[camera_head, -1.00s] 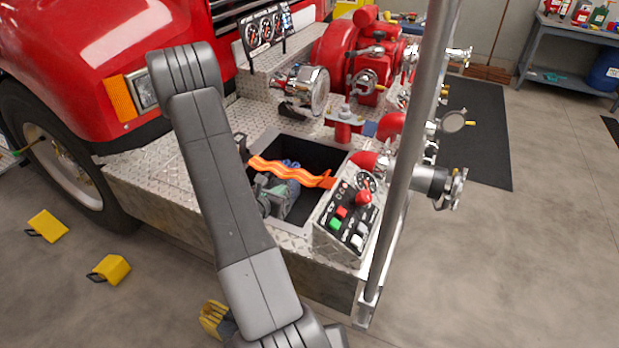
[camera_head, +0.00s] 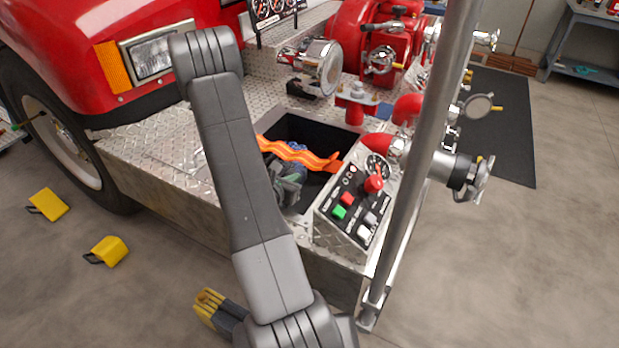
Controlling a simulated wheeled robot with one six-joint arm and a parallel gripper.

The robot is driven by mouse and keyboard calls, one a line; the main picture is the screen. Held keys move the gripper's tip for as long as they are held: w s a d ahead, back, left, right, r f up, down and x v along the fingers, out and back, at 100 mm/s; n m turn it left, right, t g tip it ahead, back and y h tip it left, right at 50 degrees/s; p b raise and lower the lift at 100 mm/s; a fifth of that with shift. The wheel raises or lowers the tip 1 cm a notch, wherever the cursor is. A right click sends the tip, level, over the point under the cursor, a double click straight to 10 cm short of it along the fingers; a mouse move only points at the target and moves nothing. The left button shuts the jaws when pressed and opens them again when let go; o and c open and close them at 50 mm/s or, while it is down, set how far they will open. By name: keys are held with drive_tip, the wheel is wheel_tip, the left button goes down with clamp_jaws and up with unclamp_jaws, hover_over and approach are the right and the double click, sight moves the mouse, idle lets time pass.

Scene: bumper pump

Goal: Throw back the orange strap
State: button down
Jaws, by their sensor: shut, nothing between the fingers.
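The orange strap (camera_head: 300,153) lies wavy across the open dark well (camera_head: 330,134) in the diamond-plate deck. Its right end reaches the well's edge by the control panel; its left end is hidden behind my arm. A dark grey-green item (camera_head: 287,186) sits in the well below the strap, partly hidden by my arm. My gripper (camera_head: 207,302), with yellow fingers, shows at the bottom, low and left of my arm's base. It is shut and empty, well apart from the strap.
A control panel (camera_head: 352,205) with buttons stands right of the well. A grey vertical pole (camera_head: 415,160) rises at the deck's right corner. Red pump pipework (camera_head: 375,50) is behind. Yellow chocks (camera_head: 108,250) lie on the floor at left.

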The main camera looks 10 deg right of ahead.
drive_tip(key=f+p+x, duration=0.1)
drive_tip(key=p+x, duration=0.1)
drive_tip(key=x, duration=0.8)
idle(0.3)
